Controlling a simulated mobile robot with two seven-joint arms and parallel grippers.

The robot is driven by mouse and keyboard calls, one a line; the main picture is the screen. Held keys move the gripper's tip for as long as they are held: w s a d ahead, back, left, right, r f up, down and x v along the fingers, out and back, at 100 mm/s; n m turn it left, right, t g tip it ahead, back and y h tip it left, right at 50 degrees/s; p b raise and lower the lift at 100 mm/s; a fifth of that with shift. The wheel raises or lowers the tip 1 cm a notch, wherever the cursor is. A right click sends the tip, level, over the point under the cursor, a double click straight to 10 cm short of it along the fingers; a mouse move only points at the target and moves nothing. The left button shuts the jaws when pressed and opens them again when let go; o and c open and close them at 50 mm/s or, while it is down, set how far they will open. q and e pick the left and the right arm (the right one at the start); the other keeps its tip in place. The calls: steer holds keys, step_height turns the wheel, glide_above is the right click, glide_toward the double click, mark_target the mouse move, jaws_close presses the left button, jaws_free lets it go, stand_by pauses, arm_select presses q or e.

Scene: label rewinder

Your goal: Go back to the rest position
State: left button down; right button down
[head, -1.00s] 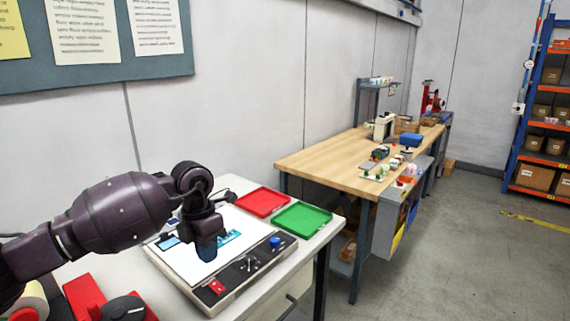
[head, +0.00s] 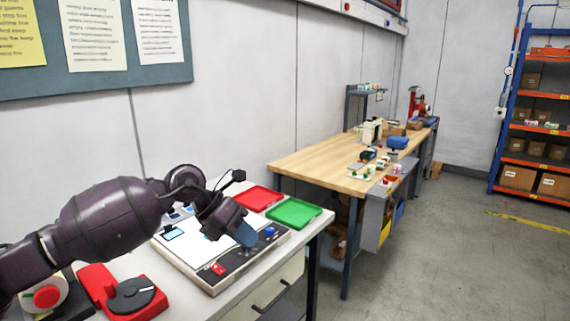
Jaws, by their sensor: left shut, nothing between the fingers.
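My left gripper (head: 246,236) is in the head view, at the end of the dark arm that comes in from the left. It is shut and empty, and hangs above the front right part of the white panel device (head: 196,254), close to its dark control strip. I cannot tell how high it is above the strip. The device has a red button (head: 218,269) and a blue knob (head: 270,231). My right gripper is not in view. The arm hides part of the device's back.
A red tray (head: 256,198) and a green tray (head: 293,212) lie behind the device on the white table (head: 180,296). A red and black dial unit (head: 128,296) stands at the front left. A wooden workbench (head: 318,168) with several items stands beyond. The floor at right is clear.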

arm_select(q)
steer(key=s+d+r+n+t+h, duration=0.1)
steer(key=d+r+n+t+h, duration=0.4)
steer(key=r+h, duration=0.55)
steer(key=w+a+f+n+t+y, duration=0.1)
steer(key=a+f+n+t+y, duration=0.45)
steer(key=n+t, duration=0.9)
steer(key=s+a+f+n+g+y, duration=0.1)
steer(key=s+a+f+n+y, duration=0.2)
steer(key=f+n, duration=0.35)
steer(key=s+a+f+n+g+y, duration=0.1)
steer(key=s+a+f+n+y, duration=0.15)
steer(key=a+f+n, duration=0.45)
steer(key=s+a+f+n+g+y, duration=0.2)
steer(key=f+n+y, duration=0.25)
steer(key=f, duration=0.35)
steer(key=s+a+f+n+g+y, duration=0.1)
steer(key=s+a+f+n+g, duration=0.1)
steer(key=s+f, duration=0.6)
steer(key=s+a+f+n+g+y, duration=0.2)
steer(key=s+a+f, duration=0.3)
steer(key=s+f, duration=0.4)
steer(key=shift+s+n+y, duration=0.3)
steer(key=shift+s+n, duration=0.55)
steer(key=shift+s, duration=1.15)
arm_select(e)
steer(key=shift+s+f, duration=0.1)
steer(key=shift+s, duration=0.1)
